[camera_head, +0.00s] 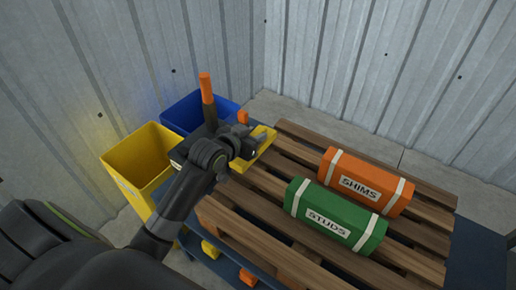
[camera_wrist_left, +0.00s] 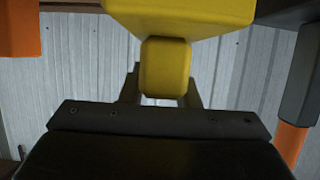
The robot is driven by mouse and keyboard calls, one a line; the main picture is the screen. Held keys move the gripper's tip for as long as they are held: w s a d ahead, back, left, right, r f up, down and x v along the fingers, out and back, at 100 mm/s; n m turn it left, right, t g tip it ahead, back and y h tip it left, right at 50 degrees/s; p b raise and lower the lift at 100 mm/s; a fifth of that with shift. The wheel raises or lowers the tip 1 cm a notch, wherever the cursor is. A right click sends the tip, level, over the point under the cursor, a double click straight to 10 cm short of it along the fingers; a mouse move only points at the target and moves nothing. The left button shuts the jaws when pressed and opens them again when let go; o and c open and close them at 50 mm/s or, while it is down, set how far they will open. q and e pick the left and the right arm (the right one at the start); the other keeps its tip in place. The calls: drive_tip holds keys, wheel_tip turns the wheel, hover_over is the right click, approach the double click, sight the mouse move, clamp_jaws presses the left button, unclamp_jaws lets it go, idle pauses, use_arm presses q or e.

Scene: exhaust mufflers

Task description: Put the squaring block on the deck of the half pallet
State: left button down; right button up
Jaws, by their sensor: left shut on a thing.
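The yellow squaring block (camera_head: 266,143) is in my left gripper (camera_head: 247,152), over the far-left corner of the half pallet. The wooden half pallet (camera_head: 243,208) has slatted deck boards. In the head view I cannot tell whether the block touches the boards or hangs just above them. In the left wrist view the block (camera_wrist_left: 178,14) fills the top middle, with a narrower yellow part (camera_wrist_left: 165,68) between the jaws. The gripper hides part of the block. My right gripper is out of view.
An orange SHIMS case (camera_head: 366,182) and a green STUDS case (camera_head: 335,216) lie on the deck's right part. A yellow bin (camera_head: 137,158) and a blue bin (camera_head: 199,110) stand left. An orange handle (camera_head: 206,89) rises behind my wrist. The near-left deck is bare.

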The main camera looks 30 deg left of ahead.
use_arm(q)
drive_tip(key=shift+f, duration=0.65)
wheel_tip(320, 180, down, 3)
drive_tip(key=shift+r+b, duration=0.1)
drive_tip(key=shift+b, duration=0.25)
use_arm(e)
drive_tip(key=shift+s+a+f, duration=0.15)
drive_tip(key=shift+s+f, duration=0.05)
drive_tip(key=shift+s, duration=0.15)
use_arm(q)
drive_tip(key=c, duration=1.1)
unclamp_jaws()
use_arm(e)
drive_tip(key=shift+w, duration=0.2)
